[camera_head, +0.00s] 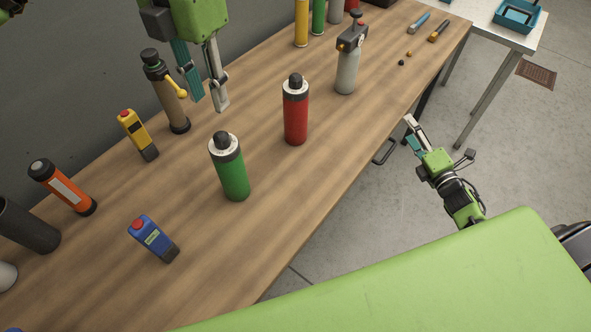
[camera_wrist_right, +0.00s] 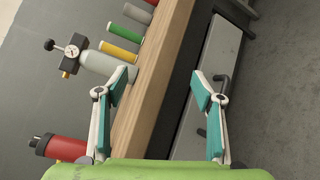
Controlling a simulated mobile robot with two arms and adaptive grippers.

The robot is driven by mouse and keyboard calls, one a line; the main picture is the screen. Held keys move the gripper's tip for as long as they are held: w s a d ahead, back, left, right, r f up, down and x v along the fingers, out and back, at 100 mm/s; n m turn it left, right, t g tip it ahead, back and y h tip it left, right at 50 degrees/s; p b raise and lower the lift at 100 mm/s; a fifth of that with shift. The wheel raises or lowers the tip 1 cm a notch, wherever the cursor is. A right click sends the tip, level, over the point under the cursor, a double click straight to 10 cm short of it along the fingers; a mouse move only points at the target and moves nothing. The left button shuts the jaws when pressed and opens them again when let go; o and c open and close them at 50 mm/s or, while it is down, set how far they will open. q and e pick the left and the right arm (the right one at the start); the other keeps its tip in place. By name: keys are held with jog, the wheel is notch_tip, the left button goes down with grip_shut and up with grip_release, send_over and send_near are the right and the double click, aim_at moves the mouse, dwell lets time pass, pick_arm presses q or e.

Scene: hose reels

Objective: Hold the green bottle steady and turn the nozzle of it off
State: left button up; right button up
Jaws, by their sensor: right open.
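The green bottle (camera_head: 234,178) stands upright on the wooden table, with a grey collar and a dark rounded nozzle (camera_head: 221,139) on top. Nothing touches it. My left gripper (camera_head: 208,102) hangs above the table behind the bottle, open and empty, with its fingers apart and pointing down. My right gripper (camera_head: 411,132) is off the table's front edge, to the right of the bottle. The right wrist view shows it open (camera_wrist_right: 163,77), with nothing between its fingers. The green bottle with the dark nozzle is not identifiable in that view.
A red bottle (camera_head: 296,116) stands right of the green one, and a grey bottle with a gauge (camera_head: 347,72) farther back. A tan bottle with a yellow lever (camera_head: 168,95) is near my left gripper. A yellow device (camera_head: 138,135) and blue device (camera_head: 153,239) are nearby.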

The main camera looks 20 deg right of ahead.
jog(key=w+a+r+n+t+y, duration=0.1)
jog(key=w+a+r+n+y, duration=0.1)
jog(key=a+r+n+y, duration=0.45)
jog(key=w+a+r+n+t+y, duration=0.1)
jog(key=w+a+r+n, duration=0.3)
jog(key=r, duration=0.6)
jog(key=n+g+y, duration=1.1)
jog(key=n+g, duration=0.2)
jog(key=n, duration=0.5)
send_near(245, 171)
jog(key=shift+w+d+r+h, duration=0.1)
jog(key=shift+d+h, duration=0.15)
jog(key=shift+d, duration=0.3)
jog(key=shift+a, duration=0.3)
jog(key=x, duration=1.3)
jog(key=shift+a, duration=0.2)
